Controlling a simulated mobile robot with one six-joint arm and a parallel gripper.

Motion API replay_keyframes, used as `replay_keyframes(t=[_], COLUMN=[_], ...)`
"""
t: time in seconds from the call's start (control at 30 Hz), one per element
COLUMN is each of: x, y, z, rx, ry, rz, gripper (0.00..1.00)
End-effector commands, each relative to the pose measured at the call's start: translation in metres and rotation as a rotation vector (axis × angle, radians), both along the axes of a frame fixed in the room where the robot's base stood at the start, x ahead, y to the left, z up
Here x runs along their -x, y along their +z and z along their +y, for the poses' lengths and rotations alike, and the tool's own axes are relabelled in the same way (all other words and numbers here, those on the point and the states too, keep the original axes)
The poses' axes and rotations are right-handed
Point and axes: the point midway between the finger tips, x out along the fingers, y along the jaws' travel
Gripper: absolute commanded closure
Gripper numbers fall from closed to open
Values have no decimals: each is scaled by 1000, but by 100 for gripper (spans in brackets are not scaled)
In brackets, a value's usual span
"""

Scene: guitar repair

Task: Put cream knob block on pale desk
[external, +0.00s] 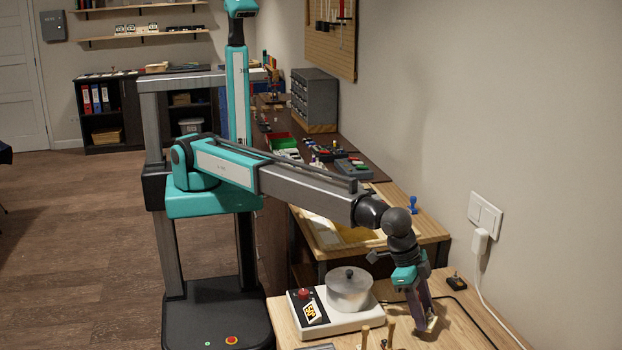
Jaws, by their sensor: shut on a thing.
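My gripper (424,318) points down over the pale desk (455,329) at the lower right. It is shut on a small cream block (432,324), of which only a sliver shows between and beside the fingertips. The block is at or just above the desk top; I cannot tell whether it touches. The rest of the block is hidden by the fingers.
A white appliance with a metal pot (349,290) stands left of my gripper. Wooden pegs (365,337) stand at the front. A small dark block with a knob (457,281) sits behind right, near a black cable and the wall plug (479,240).

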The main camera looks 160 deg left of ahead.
Motion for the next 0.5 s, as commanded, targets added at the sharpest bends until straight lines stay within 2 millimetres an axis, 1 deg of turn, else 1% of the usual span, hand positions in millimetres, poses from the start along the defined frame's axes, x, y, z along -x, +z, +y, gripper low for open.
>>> replay_keyframes(t=[0.1, 0.23, 0.33, 0.5], x=[1, 0, 0, 0], y=[-14, -25, -28, -28], z=[0, 0, 0, 0], rx=[1, 1, 1, 0], ry=[0, 0, 0, 0], rz=[3, 1, 1, 0], gripper=[84, 84, 84, 84])
